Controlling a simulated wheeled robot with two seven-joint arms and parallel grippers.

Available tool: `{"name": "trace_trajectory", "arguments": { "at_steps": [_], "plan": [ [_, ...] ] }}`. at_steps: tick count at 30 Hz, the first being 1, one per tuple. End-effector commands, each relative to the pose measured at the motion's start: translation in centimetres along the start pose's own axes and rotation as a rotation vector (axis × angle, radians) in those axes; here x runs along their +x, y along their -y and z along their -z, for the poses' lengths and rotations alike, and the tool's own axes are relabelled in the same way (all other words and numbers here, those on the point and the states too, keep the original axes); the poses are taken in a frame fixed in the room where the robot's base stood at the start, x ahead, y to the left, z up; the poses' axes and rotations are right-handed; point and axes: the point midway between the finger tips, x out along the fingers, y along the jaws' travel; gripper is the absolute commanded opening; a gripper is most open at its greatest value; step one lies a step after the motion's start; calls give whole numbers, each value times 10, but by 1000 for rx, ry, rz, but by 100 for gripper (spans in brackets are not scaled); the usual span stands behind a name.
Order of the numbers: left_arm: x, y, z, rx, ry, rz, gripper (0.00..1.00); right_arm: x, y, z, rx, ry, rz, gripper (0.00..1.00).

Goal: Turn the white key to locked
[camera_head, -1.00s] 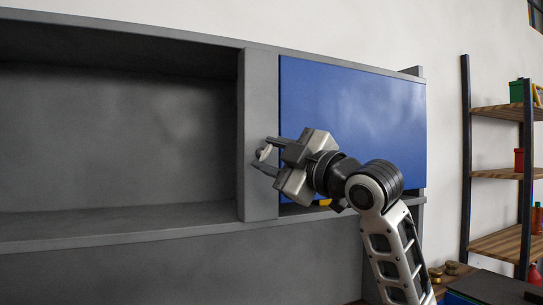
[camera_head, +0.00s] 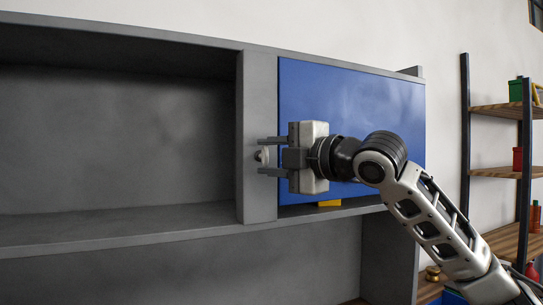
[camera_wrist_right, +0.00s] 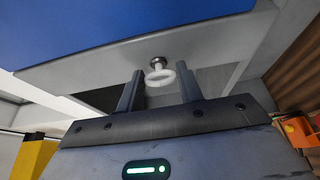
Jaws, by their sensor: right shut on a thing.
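The white key (camera_head: 262,155) sits on the grey upright post (camera_head: 258,200) of the cabinet, just left of the blue door (camera_head: 352,110). In the right wrist view, the white key (camera_wrist_right: 160,76) shows as a white ring-shaped bow on a metal stem in the grey panel (camera_wrist_right: 205,50). My right gripper (camera_head: 268,155) reaches the post from the right, its fingers level, one above and one below the key. In the right wrist view, the fingers (camera_wrist_right: 158,88) stand on either side of the key. My right gripper is shut on the white key. My left gripper is not in view.
An open grey compartment (camera_head: 100,140) lies left of the post. A yellow thing (camera_head: 329,203) shows under the blue door. Wooden shelves (camera_head: 497,172) with coloured items stand at the far right, clear of my gripper.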

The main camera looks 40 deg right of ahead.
Motion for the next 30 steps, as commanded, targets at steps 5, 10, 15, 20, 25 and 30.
{"name": "trace_trajectory", "arguments": {
  "at_steps": [5,10,15,20,25,30],
  "plan": [
    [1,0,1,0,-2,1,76,0,1,1,-8,-2,6,14],
    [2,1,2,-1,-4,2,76,0,1,1,-8,-2,6,14],
    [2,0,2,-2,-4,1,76,0,1,1,-8,-2,5,58],
    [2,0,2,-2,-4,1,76,0,1,0,-7,-1,4,58],
    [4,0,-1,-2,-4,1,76,-3,2,0,-7,1,2,58],
    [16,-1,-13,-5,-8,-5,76,-25,7,0,-8,1,0,58]
  ]
}}
